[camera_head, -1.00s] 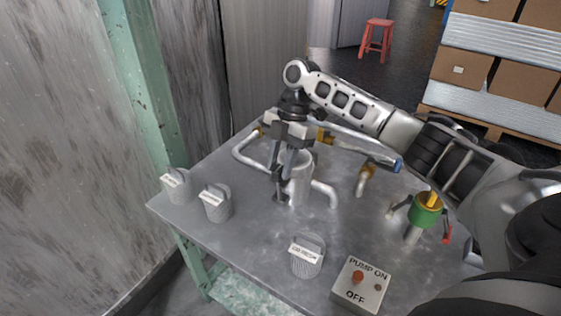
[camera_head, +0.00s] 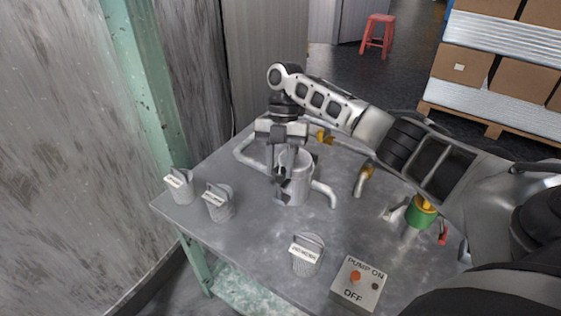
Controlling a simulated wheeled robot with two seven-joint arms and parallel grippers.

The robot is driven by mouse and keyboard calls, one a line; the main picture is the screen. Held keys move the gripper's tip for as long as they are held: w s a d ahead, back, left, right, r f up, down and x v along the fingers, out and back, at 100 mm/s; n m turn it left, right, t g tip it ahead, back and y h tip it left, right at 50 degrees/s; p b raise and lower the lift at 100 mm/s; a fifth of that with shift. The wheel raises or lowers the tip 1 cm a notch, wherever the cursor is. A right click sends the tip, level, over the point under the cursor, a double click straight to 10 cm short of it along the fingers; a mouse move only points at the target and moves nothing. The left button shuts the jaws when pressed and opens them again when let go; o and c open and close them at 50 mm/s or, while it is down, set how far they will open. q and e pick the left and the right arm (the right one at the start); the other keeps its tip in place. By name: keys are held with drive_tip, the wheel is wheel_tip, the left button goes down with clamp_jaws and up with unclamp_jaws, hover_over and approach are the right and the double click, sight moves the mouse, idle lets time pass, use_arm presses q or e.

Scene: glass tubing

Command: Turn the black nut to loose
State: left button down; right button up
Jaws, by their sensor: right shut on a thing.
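My right gripper (camera_head: 282,178) comes down from above at the left front of a grey metal cylinder (camera_head: 298,186) with pipes on it. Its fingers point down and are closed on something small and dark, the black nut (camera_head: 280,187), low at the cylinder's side. The fingers hide most of the nut, so its turn angle cannot be made out. My left gripper is not in view.
Several grey knobs with white labels stand along the table's left and front edges, one of them here (camera_head: 308,255). A pump box (camera_head: 357,285) with a red button is at the front. A green valve (camera_head: 420,214) stands at right. Bent pipes lie behind.

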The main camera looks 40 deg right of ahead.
drive_tip(key=shift+r+n, duration=0.1)
drive_tip(key=shift+n, duration=0.2)
